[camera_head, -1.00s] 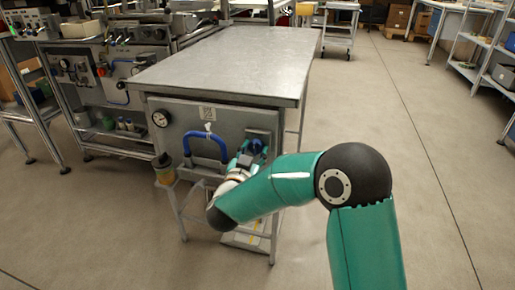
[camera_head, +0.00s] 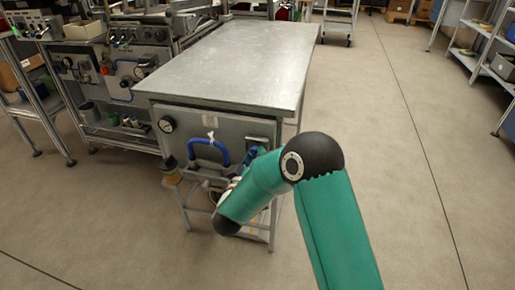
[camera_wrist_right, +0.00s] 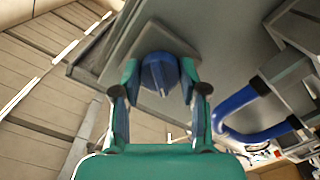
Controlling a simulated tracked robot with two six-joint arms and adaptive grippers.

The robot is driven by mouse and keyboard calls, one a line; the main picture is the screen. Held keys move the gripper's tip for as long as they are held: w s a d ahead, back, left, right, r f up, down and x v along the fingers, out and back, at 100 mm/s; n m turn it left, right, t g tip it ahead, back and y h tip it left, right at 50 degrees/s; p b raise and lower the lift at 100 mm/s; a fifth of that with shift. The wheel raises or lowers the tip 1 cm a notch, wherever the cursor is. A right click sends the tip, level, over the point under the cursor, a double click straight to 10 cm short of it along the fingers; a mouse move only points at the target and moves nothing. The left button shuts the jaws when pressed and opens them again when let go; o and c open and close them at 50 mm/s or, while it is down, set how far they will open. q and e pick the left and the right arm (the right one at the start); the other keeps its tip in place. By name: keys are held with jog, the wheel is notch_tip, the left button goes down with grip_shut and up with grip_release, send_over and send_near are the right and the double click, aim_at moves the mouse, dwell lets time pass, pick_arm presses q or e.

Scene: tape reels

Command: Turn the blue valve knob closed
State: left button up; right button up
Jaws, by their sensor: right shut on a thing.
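The blue valve knob (camera_wrist_right: 158,74) is round with a raised ridge and sits on a grey square plate on the front panel of the metal bench. My right gripper (camera_wrist_right: 161,80) has one green finger on each side of it and is shut on it in the right wrist view. In the head view the knob (camera_head: 252,153) is partly visible at the panel's right side, and my teal arm hides most of the gripper. My left gripper is in neither view.
A blue bent handle (camera_head: 208,150) is left of the knob, with a round gauge (camera_head: 167,125) further left. A small yellow-and-dark container (camera_head: 170,170) stands at the bench's left corner. The floor (camera_head: 400,180) right of the bench is clear.

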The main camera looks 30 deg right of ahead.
jog(key=n+p, duration=0.2)
jog(key=n, duration=0.1)
jog(key=n+p, duration=0.1)
jog(key=shift+a+n, duration=0.3)
jog(key=shift+n, duration=0.1)
jog(key=shift+f+n+p, duration=0.15)
jog(key=shift+n+p, duration=1)
jog(key=shift+n, duration=0.55)
jog(key=shift+y, duration=0.3)
jog(key=o, duration=1)
jog(key=shift+a, duration=0.1)
jog(key=shift+o, duration=0.7)
jog(key=shift+d, duration=0.2)
jog(key=shift+a, duration=0.1)
